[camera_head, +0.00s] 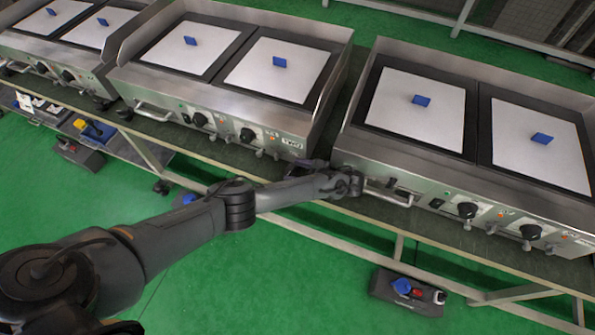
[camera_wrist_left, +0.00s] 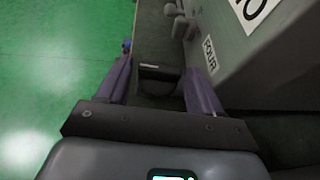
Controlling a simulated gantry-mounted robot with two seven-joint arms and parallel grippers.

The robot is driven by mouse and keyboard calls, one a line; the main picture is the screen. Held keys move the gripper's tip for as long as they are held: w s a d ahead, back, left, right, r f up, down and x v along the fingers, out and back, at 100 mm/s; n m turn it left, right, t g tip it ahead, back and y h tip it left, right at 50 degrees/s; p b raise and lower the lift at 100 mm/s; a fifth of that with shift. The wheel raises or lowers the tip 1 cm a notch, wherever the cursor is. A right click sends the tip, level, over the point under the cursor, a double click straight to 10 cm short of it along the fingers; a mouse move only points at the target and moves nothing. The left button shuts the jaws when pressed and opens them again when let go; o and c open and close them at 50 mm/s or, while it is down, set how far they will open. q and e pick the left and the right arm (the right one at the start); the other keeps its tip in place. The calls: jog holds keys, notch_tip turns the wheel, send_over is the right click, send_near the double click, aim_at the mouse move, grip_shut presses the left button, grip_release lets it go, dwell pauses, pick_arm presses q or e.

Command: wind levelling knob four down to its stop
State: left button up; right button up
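The middle griddle (camera_head: 215,115) stands on the bench, and my left arm reaches to its front right corner. My left gripper (camera_head: 308,167) is small and partly hidden by its own wrist there. In the left wrist view its two purple fingers (camera_wrist_left: 158,75) are spread wide. A dark, flat-topped object, probably the levelling knob (camera_wrist_left: 160,72), shows in the gap between them. I cannot tell whether either finger touches it. A label reading FOUR (camera_wrist_left: 210,54) is on the steel side by the right finger. My right gripper is not in view.
Another griddle (camera_head: 470,190) stands to the right, its front handle (camera_head: 388,192) close to my wrist. Small grey knobs (camera_wrist_left: 178,18) show beyond the fingers, along the griddle's lower edge. Green floor (camera_wrist_left: 60,80) lies open on the left of the wrist view.

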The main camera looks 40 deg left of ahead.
pick_arm(q)
jog(key=shift+d, duration=0.1)
jog(key=p+v, duration=0.1)
jog(key=v, duration=0.9)
jog(key=shift+d+r, duration=0.15)
jog(key=shift+d, duration=0.1)
jog(key=shift+c, duration=0.2)
